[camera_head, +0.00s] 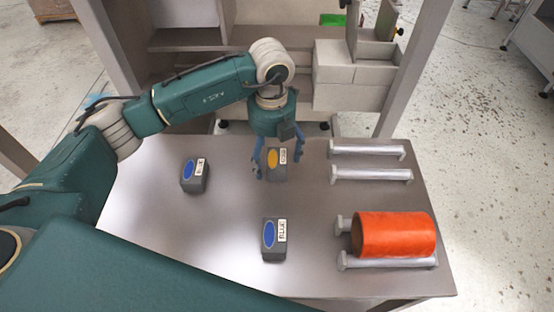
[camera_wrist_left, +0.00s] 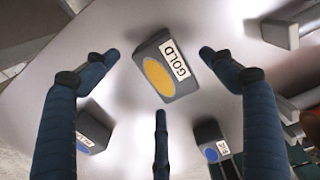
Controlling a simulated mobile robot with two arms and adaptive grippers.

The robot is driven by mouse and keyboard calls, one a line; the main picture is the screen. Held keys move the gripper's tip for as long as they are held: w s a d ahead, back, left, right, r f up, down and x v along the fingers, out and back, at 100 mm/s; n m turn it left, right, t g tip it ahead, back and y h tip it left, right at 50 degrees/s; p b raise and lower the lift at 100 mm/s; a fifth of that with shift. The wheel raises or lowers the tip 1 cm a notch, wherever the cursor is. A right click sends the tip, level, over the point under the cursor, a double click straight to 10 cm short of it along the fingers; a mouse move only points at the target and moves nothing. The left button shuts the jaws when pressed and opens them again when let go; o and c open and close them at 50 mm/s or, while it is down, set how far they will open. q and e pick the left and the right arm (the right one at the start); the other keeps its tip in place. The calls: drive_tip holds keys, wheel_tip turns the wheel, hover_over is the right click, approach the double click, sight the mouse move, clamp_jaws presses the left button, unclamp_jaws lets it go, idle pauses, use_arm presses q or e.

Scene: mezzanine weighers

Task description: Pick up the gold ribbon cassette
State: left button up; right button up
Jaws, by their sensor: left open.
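The gold ribbon cassette (camera_head: 277,165) is a dark grey block with a yellow-orange oval and a white label, lying on the table toward its far side. In the left wrist view the cassette (camera_wrist_left: 167,66) shows its label reading GOLD. My left gripper (camera_head: 274,176) is above it, pointing down, with fingers open. In the left wrist view the open fingers (camera_wrist_left: 158,62) appear on either side of the cassette, with a third finger below it; I cannot tell whether any touch it. My right gripper is not in view.
Two blue-oval cassettes lie on the table, one at left (camera_head: 194,175) and one nearer the front (camera_head: 273,240). At right, an orange cylinder (camera_head: 395,235) rests on metal bars, with an empty pair of bars (camera_head: 370,174) behind it. Grey boxes (camera_head: 352,75) stand beyond the table.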

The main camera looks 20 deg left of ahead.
use_arm(q)
drive_tip(key=shift+f, duration=1.4)
drive_tip(key=c, duration=1.3)
drive_tip(key=shift+r, duration=0.1)
